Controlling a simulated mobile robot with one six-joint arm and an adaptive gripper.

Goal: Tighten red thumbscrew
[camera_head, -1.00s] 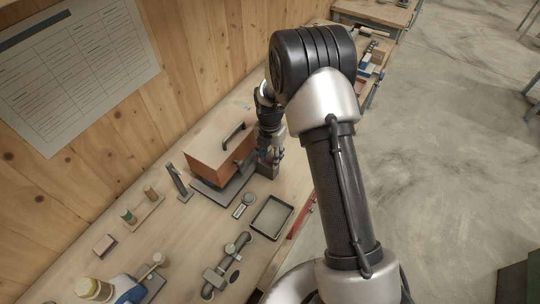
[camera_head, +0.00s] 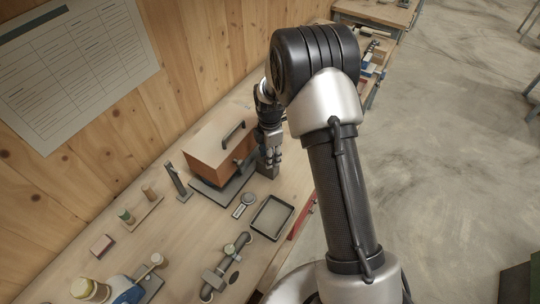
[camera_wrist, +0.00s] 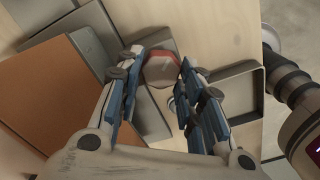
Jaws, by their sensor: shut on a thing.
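The red thumbscrew (camera_wrist: 160,69) shows in the wrist view as a dull red, faceted head at the top middle. My gripper (camera_wrist: 161,60) is shut on it, with one blue-padded finger on each side. A small grey-brown block (camera_wrist: 150,40) shows just beyond the thumbscrew. In the head view my gripper (camera_head: 270,158) points down at this block, right of the orange-brown box. The thumbscrew is hidden there by the fingers.
The orange-brown box (camera_head: 213,150) with a black handle stands close left of my gripper on a grey base. A shallow dark tray (camera_head: 271,217) and a round-headed grey part (camera_head: 244,204) lie nearer. Several other items lie at the bench's lower left.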

